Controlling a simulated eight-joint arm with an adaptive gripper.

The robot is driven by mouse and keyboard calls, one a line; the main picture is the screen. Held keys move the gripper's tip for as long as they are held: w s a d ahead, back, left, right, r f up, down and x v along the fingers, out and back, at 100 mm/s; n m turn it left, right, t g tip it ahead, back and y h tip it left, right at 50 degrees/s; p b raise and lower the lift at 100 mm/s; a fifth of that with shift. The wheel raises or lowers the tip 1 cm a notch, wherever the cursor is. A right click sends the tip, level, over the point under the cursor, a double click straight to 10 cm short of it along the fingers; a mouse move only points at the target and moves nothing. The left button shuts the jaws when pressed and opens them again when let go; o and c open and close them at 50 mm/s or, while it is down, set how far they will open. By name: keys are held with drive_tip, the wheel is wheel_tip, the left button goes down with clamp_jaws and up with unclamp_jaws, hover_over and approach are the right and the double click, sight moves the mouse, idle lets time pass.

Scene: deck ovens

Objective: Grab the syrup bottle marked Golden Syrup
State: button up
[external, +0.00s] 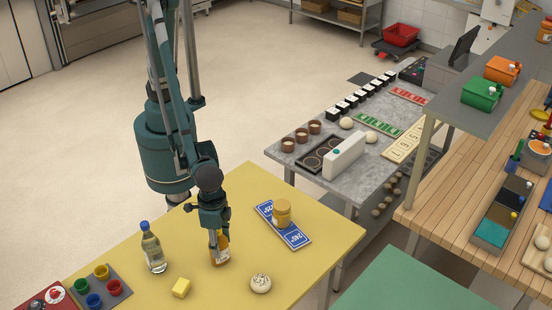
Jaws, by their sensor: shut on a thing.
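An amber bottle (221,255) stands upright on the yellow table, and its label is too small to read. My gripper (216,232) comes down over its top from above and is shut on it. The upper part of the bottle is hidden by the gripper. A clear bottle (152,249) with a blue cap stands to the left, apart from the gripper. A honey-coloured jar (282,213) with a yellow lid stands on a blue mat to the right.
The yellow table (322,236) also holds a butter block (181,288), a white bun (260,283) and a tray of coloured cups (115,301). The blue mat (292,236) lies right of the gripper. A grey worktable (290,152) stands behind.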

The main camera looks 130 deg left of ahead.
drive_tip(key=shift+r, duration=4.8)
